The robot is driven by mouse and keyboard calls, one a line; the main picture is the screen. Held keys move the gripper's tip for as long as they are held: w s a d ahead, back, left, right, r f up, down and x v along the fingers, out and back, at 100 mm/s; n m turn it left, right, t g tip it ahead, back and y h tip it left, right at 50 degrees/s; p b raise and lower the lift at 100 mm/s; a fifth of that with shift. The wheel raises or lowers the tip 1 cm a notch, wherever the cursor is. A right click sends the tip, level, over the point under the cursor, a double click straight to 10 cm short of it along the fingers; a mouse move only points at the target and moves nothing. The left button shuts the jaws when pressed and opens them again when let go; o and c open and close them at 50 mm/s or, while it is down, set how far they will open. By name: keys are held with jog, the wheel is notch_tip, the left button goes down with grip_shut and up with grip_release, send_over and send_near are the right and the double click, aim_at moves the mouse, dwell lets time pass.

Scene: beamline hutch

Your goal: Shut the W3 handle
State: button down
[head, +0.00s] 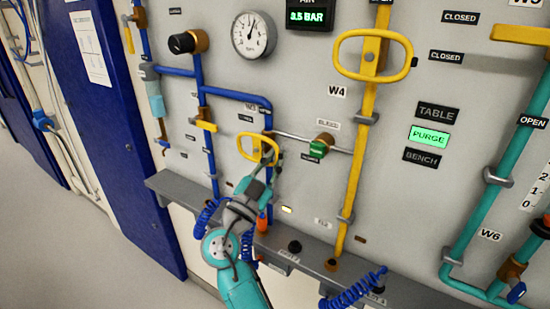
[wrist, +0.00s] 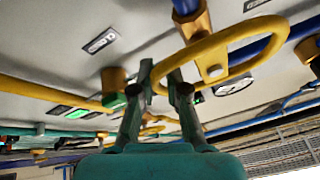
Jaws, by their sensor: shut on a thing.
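The W3 handle (head: 241,147) is a small yellow oval loop on a blue pipe, left of centre in the head view. It appears to lie roughly across the pipe, slightly tilted. The same yellow loop (wrist: 212,44) is large in the wrist view. My gripper (head: 273,158) is at the right end of the loop. In the wrist view my gripper (wrist: 162,80) has its two fingers on either side of the rim, shut on it. The fingers partly hide that end of the loop in the head view.
A green-and-brown bleed valve (head: 320,147) sits close right of my gripper. A larger yellow W4 handle (head: 341,52) is on a yellow pipe. A grey ledge (head: 180,190) with coiled blue hoses runs below. A PURGE sign (head: 430,136) is lit green.

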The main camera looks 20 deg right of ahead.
dwell(0.3)
jog(key=c, duration=1.2)
grip_release()
jog(key=shift+s, duration=0.1)
jog(key=shift+s+a+f, duration=0.15)
jog(key=shift+a, duration=0.2)
jog(key=v, duration=1.1)
jog(key=shift+f, duration=0.1)
